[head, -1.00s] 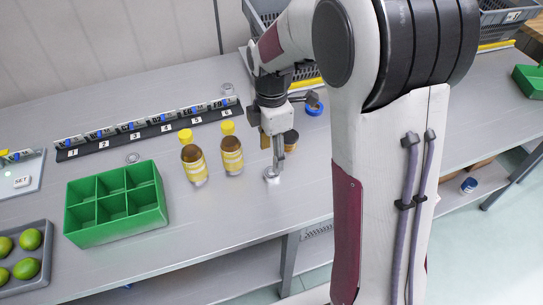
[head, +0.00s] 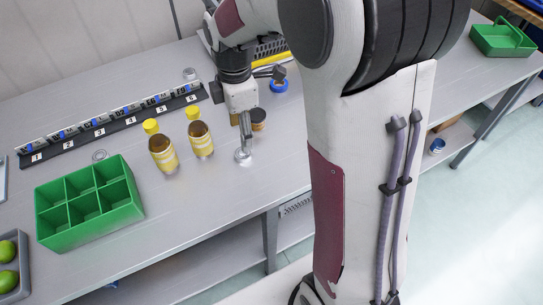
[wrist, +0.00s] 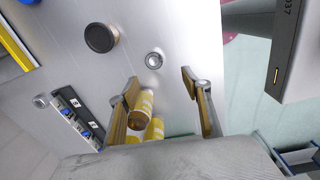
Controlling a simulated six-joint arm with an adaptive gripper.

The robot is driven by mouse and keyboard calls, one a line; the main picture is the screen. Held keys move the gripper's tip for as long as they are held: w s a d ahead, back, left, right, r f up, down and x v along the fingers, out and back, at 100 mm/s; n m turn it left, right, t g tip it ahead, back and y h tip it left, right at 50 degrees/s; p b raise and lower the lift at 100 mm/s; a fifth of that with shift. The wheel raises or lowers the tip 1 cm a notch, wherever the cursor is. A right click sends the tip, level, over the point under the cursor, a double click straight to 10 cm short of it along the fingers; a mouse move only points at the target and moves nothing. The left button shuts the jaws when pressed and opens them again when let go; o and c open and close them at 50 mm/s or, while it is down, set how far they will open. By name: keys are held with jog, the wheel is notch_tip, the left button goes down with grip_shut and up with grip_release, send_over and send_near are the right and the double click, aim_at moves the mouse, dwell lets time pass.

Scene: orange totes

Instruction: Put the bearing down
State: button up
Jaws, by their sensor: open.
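A silver ring-shaped bearing (head: 243,157) lies flat on the grey metal table, right of two yellow-capped bottles. It also shows in the wrist view (wrist: 154,60), just beyond the fingertips and in line with the gap between them. My gripper (head: 246,145) points down above the bearing. In the wrist view, its two tan-padded fingers (wrist: 159,82) are spread apart with nothing held between them. The head view does not show clearly how far the fingertips are from the bearing.
Yellow-labelled bottles (head: 163,154) (head: 201,139) stand left of my gripper. A dark-lidded jar (head: 258,118) and a blue round item (head: 279,86) are behind it. A green divided box (head: 90,205) and numbered rack (head: 112,126) are farther left. The table's front edge is close.

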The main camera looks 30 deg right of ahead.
jog(key=s+r+m+t, duration=0.2)
jog(key=s+r+m, duration=0.4)
jog(key=s+m, duration=0.2)
jog(key=s+a+r+m+t, duration=0.1)
jog(key=s+r+m+t, duration=0.2)
jog(key=s+m, duration=0.6)
jog(key=shift+s+a+r, duration=0.25)
jog(key=shift+s+r, duration=1.15)
jog(key=shift+s, duration=0.05)
jog(key=shift+o, duration=0.6)
